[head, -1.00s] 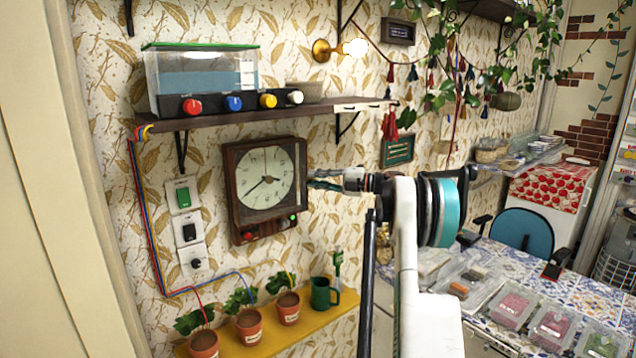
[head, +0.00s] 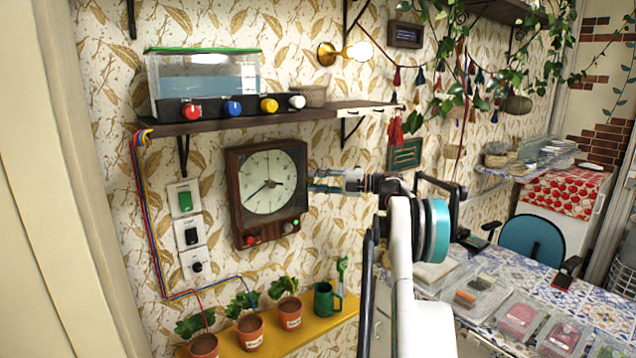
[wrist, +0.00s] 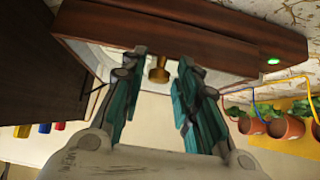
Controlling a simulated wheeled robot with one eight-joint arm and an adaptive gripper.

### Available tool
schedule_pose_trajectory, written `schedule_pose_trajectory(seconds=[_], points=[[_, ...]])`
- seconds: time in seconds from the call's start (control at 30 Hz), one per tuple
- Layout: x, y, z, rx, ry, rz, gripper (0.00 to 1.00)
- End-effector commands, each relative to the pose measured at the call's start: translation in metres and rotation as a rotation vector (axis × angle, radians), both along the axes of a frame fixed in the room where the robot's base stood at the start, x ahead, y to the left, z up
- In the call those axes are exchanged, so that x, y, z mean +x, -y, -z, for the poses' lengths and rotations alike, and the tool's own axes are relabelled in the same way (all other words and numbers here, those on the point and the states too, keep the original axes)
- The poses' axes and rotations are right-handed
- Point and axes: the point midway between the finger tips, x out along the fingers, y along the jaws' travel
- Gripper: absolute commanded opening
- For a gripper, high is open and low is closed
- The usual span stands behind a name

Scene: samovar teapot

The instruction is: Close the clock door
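The wall clock (head: 268,190) has a dark wooden case, a pale round dial and small red and green lights along its bottom. In the head view my gripper (head: 318,181) is at the clock's right side. In the wrist view the wooden case (wrist: 190,38) crosses the top, with a green light at its right end. A brass knob (wrist: 158,70) shows in front of the pale side of the clock. My gripper (wrist: 160,90) is open there, its teal fingers apart with the knob between their tips, and no finger clearly touches it. I cannot tell how far the clock door stands open.
A shelf (head: 225,126) with a water tank (head: 205,75) and coloured knobs is above the clock. Switches (head: 187,235) are to its left. A tiled table is at right.

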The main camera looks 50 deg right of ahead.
Motion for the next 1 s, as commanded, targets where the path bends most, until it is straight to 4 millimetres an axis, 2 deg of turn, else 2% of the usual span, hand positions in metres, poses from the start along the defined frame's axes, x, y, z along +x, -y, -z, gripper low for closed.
schedule_pose_trajectory(seconds=[0.33, 0.47, 0.8, 1.0], points=[[-0.001, 0.001, 0.000, 0.000, 0.000, 0.000, 0.39], [-0.009, 0.007, 0.000, 0.000, 0.000, 0.000, 0.39], [-0.062, 0.046, 0.000, 0.000, 0.000, 0.002, 0.39], [-0.087, 0.064, 0.000, 0.000, 0.000, 0.001, 0.39]])
